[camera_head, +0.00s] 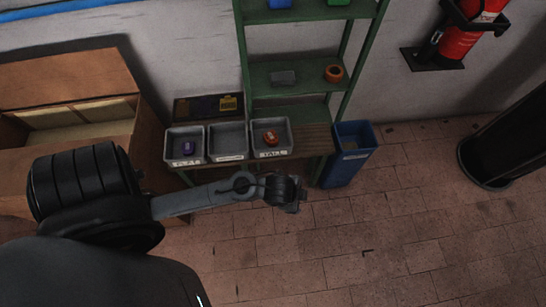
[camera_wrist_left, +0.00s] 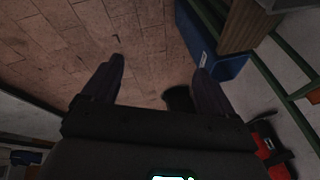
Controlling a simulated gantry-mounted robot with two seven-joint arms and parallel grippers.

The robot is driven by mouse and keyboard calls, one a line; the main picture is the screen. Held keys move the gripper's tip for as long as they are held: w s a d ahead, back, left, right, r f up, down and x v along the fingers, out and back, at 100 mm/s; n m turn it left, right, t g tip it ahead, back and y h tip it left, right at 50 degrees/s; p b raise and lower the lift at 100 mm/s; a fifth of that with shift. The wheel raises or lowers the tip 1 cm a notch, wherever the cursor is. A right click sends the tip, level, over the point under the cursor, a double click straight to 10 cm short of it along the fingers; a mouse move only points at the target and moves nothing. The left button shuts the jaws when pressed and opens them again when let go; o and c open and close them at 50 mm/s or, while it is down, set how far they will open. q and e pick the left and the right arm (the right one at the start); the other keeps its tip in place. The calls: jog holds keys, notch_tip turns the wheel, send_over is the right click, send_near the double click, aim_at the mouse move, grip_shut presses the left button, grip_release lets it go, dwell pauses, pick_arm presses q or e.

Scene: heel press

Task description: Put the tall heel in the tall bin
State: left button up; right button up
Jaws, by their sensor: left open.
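Three grey bins stand in a row on a wooden bench in the head view. The right bin (camera_head: 287,148) has a label that appears to read TALL, and a small orange-red piece (camera_head: 270,137), possibly a heel, lies in it. The left bin (camera_head: 171,150) holds a small purple piece (camera_head: 188,148). The middle bin (camera_head: 228,143) looks empty. I cannot tell from shape which piece is the tall heel. My left gripper (camera_head: 293,196) is in front of and below the right bin, apart from it. In the left wrist view its fingers (camera_wrist_left: 160,66) are spread with nothing between them.
A blue waste bin (camera_head: 352,154) stands right of the bench and shows close in the left wrist view (camera_wrist_left: 222,64). A green shelf (camera_head: 296,75) rises behind.

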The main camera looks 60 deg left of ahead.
pick_arm(q)
jog(key=s+r+n+g, duration=0.1)
jog(key=s+r+n, duration=0.5)
jog(key=s, duration=0.2)
jog(key=shift+a, duration=0.4)
jog(key=shift+r, duration=0.15)
notch_tip(320, 180, up, 42)
jog(key=p, duration=4.1)
jog(key=shift+f+p, duration=0.2)
jog(key=shift+p, duration=0.15)
